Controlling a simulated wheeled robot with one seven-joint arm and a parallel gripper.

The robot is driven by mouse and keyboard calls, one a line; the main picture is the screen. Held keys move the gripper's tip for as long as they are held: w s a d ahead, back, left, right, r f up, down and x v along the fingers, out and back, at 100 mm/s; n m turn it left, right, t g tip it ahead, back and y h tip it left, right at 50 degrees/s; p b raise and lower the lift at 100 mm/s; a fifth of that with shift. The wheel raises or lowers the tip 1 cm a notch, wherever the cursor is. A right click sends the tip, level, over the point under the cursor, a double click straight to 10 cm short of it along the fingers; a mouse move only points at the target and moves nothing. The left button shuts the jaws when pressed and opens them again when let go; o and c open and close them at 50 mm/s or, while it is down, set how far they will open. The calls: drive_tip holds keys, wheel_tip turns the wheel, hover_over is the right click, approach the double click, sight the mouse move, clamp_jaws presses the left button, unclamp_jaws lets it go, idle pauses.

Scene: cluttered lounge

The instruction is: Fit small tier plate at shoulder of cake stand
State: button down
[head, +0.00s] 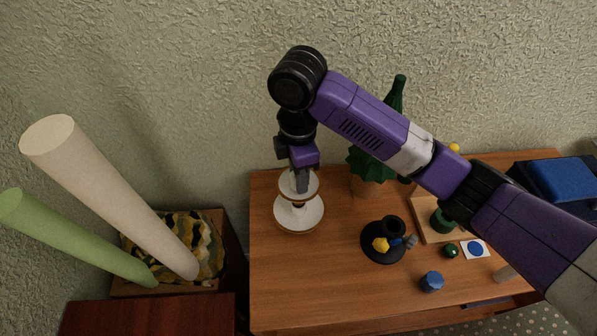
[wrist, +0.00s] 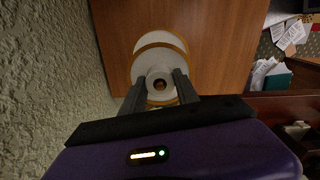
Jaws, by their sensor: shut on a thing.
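The cake stand shows its wide white lower plate with a gold-brown rim (head: 298,220) on the left part of the wooden table; this plate also shows in the wrist view (wrist: 161,38). The small tier plate (head: 287,187), white with the same rim, is above it. In the wrist view the small plate (wrist: 149,70) has a round centre opening with something brown in it. My gripper (head: 302,188) points down and is shut on the small plate, with its fingers (wrist: 159,84) on either side of the centre. Whether the plate touches the shoulder is hidden.
Right of the stand are a dark round base with a post (head: 376,246), a potted green plant (head: 366,185), a wooden board (head: 428,230) and a blue knob-like piece (head: 431,282). A rough wall (head: 180,80) rises behind. The table's front left (head: 290,280) is clear.

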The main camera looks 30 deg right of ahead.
drive_tip(key=shift+f, duration=0.5)
drive_tip(key=c, duration=0.8)
unclamp_jaws()
drive_tip(key=shift+c, duration=0.2)
drive_tip(key=shift+r, duration=0.1)
wheel_tip(320, 180, up, 8)
drive_tip(key=shift+f, duration=0.2)
